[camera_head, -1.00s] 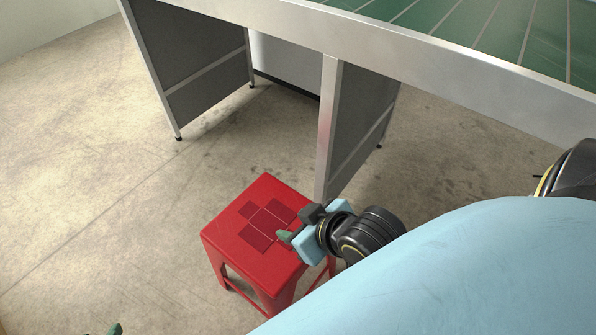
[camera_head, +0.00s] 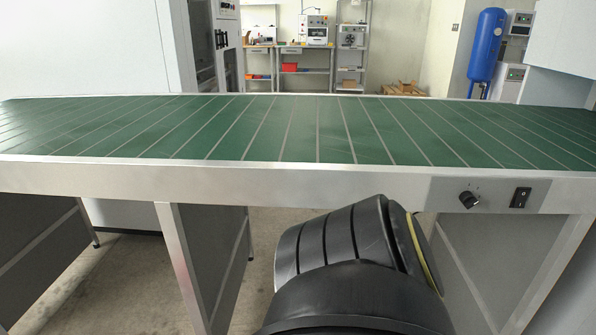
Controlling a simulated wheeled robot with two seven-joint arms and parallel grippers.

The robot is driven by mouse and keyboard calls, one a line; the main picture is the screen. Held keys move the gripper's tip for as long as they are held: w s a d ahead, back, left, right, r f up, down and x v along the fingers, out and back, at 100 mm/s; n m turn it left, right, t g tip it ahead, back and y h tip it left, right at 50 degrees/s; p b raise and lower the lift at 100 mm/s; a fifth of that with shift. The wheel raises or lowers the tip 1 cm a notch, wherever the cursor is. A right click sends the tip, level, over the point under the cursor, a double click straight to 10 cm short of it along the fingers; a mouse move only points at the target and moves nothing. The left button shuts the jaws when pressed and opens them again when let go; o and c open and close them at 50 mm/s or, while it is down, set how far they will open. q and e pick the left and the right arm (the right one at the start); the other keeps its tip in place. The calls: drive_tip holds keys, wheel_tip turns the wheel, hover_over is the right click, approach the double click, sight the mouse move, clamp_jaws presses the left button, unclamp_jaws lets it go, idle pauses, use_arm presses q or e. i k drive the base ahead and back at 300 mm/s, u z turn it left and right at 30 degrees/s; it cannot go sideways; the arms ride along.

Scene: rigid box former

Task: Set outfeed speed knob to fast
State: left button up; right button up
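The outfeed speed knob (camera_head: 469,199) is a small black round knob on a grey panel (camera_head: 495,187) at the right of the conveyor's front rail. Its pointer and markings are too small to read. A black switch (camera_head: 520,197) sits to the right of the knob on the same panel. A large black part of my own arm fills the lower middle of the view, left of and below the knob, and does not cover it. Neither of my grippers shows.
The conveyor (camera_head: 290,130) with a green slatted belt spans the view, with a metal front rail (camera_head: 300,182). Grey leg panels (camera_head: 205,250) stand beneath it. Shelves (camera_head: 352,45) and a blue tank (camera_head: 486,48) stand behind. Space directly before the knob looks clear.

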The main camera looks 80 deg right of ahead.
sight(467, 199)
drive_tip(key=k, duration=0.55)
drive_tip(key=z, duration=3.3)
